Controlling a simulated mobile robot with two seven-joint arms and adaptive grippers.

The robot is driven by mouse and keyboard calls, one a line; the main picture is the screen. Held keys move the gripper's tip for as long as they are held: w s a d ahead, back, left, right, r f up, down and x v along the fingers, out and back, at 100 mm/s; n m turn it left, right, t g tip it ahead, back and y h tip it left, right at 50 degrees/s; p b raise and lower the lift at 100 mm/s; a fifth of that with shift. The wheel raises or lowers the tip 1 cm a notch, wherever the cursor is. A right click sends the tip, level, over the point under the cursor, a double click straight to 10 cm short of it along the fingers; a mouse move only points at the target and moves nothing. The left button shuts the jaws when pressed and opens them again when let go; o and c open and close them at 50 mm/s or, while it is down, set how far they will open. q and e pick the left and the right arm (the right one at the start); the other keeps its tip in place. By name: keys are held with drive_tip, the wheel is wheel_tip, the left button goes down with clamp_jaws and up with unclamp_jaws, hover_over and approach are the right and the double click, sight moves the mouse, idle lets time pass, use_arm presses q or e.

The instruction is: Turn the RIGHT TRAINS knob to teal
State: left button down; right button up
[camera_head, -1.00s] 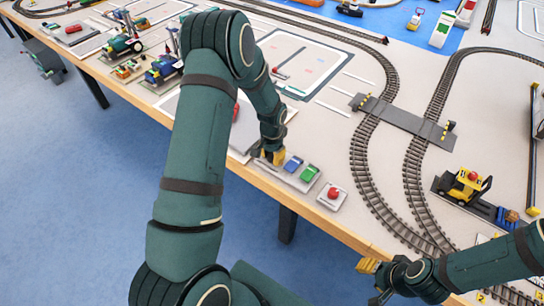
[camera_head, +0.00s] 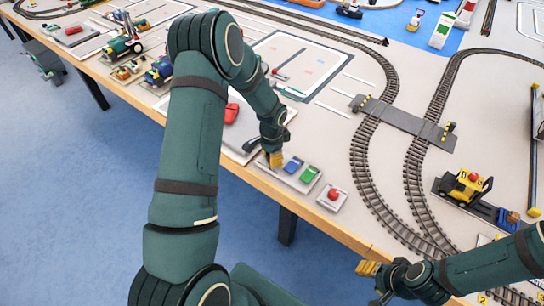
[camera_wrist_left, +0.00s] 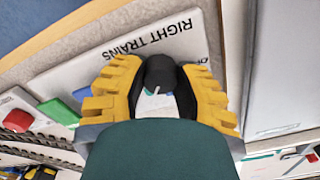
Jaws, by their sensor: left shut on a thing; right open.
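The RIGHT TRAINS panel (camera_wrist_left: 150,40) is a pale plate with upside-down black lettering in the left wrist view. Its black knob (camera_wrist_left: 160,73) stands between the yellow fingers of my left gripper (camera_wrist_left: 160,95), which is shut on it. A white pointer line shows at the knob, with small teal and blue marks beside it; the rest of the dial is hidden by the gripper. In the head view my left gripper (camera_head: 275,160) points down at the panel's left end. My right gripper (camera_head: 369,268) is open and empty by the table's front edge.
Blue (camera_head: 292,164) and green (camera_head: 308,174) buttons sit right of the knob, with a red button (camera_head: 333,194) on a separate plate beyond. Curved tracks (camera_head: 366,150) and a yellow vehicle (camera_head: 466,186) lie to the right. A red object (camera_head: 231,113) lies behind my left arm.

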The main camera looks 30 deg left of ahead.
use_arm(q)
drive_tip(key=c, duration=0.6)
unclamp_jaws()
drive_tip(key=shift+n, duration=0.3)
